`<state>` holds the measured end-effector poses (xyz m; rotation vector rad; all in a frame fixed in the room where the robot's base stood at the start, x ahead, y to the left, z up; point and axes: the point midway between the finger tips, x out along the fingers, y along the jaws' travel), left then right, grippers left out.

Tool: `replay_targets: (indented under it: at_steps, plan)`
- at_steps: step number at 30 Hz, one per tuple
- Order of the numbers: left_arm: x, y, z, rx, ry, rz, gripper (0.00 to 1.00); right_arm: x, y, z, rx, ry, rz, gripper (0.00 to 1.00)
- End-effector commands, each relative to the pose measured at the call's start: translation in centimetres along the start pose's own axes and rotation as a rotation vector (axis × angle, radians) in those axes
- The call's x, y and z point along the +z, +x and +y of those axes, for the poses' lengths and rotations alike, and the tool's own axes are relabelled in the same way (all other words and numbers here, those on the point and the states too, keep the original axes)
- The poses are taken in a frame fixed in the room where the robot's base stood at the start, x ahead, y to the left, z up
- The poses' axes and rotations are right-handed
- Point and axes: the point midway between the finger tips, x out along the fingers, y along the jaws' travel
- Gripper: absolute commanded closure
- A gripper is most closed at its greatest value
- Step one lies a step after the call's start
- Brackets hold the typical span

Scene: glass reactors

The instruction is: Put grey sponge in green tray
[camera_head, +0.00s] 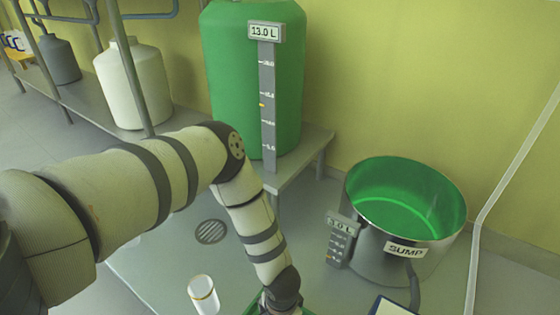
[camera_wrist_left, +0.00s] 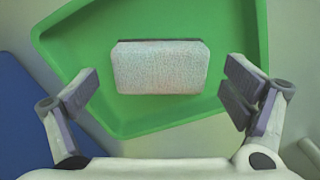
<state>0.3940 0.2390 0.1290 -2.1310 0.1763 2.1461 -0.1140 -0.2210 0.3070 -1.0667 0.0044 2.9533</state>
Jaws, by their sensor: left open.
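In the left wrist view the grey sponge (camera_wrist_left: 160,68), a pale speckled block with a dark far edge, lies within the outline of the green tray (camera_wrist_left: 90,60). It appears to rest on the tray floor. My left gripper (camera_wrist_left: 160,88) is open, its fingers spread on either side of the sponge and apart from it. In the head view my left arm reaches down to the bottom edge, where slivers of the green tray (camera_head: 254,308) show; the fingers and sponge are out of sight there. My right gripper is not in view.
A steel sump bucket (camera_head: 380,250) with green inside is to the right. A large green tank (camera_head: 235,75) stands behind. A blue surface (camera_wrist_left: 30,125) lies left of the tray.

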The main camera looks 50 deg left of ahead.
Motion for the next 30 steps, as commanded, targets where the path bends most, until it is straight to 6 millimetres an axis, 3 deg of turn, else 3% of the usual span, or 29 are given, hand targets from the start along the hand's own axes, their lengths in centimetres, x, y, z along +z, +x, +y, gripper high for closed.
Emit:
replay_targets:
  at_steps: [1, 3, 9, 14, 17, 19, 20, 22, 23, 25, 27, 30]
  plan:
    - [-0.2, -2.1, -0.1, -0.001, 0.001, 0.008, 0.06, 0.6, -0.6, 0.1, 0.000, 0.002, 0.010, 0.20]
    - [-0.2, -4.3, 0.0, -0.001, 0.000, 0.008, 0.06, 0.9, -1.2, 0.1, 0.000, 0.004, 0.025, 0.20]
    - [-0.1, -8.8, 0.0, -0.001, 0.001, 0.006, 0.06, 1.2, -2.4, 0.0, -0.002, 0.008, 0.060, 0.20]
    - [0.0, -10.2, 0.0, -0.001, -0.001, 0.002, 0.06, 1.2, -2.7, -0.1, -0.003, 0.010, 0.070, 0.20]
    - [0.1, -10.3, 0.0, -0.001, -0.001, 0.000, 0.06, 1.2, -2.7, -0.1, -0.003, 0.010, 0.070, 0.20]
    - [1.2, -9.8, 0.3, -0.002, 0.001, -0.021, 0.06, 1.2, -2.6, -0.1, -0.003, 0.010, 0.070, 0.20]
    - [2.6, -9.3, 0.7, -0.005, 0.004, -0.043, 0.06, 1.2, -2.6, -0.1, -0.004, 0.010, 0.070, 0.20]
    - [8.2, -7.8, 1.9, -0.019, 0.014, -0.129, 0.06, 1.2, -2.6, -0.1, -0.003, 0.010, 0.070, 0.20]
    - [11.5, -7.2, 2.6, -0.024, 0.019, -0.178, 0.06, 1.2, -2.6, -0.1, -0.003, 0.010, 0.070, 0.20]
    - [20.5, -6.8, 4.3, -0.031, 0.026, -0.301, 0.06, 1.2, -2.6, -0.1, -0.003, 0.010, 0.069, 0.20]
    - [29.2, -8.2, 5.9, -0.021, 0.015, -0.418, 0.06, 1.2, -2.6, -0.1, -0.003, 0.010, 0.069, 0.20]
    - [39.2, -12.3, 7.8, 0.014, -0.033, -0.576, 0.06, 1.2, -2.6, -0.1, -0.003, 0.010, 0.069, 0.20]
